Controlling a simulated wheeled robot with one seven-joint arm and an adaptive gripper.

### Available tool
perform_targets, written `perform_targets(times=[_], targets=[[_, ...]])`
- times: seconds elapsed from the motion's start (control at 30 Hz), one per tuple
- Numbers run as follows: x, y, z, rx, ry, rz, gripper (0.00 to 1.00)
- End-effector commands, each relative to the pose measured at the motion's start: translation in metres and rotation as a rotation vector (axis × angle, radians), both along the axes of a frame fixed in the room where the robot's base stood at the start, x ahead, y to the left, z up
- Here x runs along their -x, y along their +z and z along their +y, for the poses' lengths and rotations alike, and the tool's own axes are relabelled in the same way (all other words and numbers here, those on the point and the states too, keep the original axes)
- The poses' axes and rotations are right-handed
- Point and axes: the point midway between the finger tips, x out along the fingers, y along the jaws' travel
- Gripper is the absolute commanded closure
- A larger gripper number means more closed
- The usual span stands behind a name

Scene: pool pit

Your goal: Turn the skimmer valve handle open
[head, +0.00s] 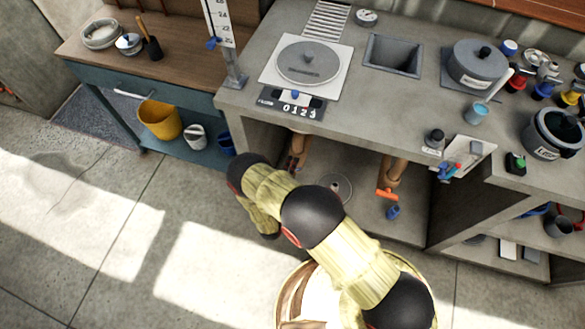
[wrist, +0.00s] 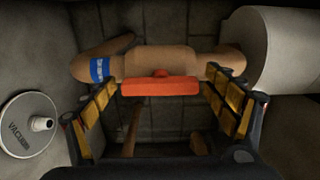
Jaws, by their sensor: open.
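In the wrist view an orange bar handle (wrist: 160,86) sits on a tan pipe valve (wrist: 165,60), lying along the pipe. A blue label band (wrist: 99,69) wraps the pipe to its left; its lettering is too small to read. My gripper (wrist: 160,92) is open, with its yellow-padded fingers at either side of the handle's ends. No clear grip contact shows. In the head view my gripper is hidden by my arm. A pipe with an orange handle (head: 388,194) shows under the counter there; I cannot tell whether it is the same valve.
A disc marked VACUUM (wrist: 28,125) lies left of the fingers, and a large white cylinder (wrist: 282,50) stands close on the right. The concrete counter (head: 400,120) overhangs the low bay. A yellow bucket (head: 160,120) stands on the left bench's shelf. Open floor lies at left.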

Motion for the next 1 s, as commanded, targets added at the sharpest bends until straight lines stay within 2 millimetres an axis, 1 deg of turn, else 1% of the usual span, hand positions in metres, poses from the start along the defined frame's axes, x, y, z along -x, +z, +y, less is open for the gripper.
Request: perform_targets(times=[0.17,0.27,0.5,0.7,0.83,1.0], targets=[[0.013,0.0,0.006,0.002,0.004,0.002,0.14],[0.028,0.0,0.012,0.001,0.006,0.0,0.14],[0.072,0.0,0.029,0.001,0.006,0.001,0.14],[0.099,0.0,0.038,0.0,0.004,0.0,0.14],[0.108,0.0,0.04,0.0,0.003,0.0,0.14],[0.112,0.0,0.041,0.0,0.001,0.0,0.14]])
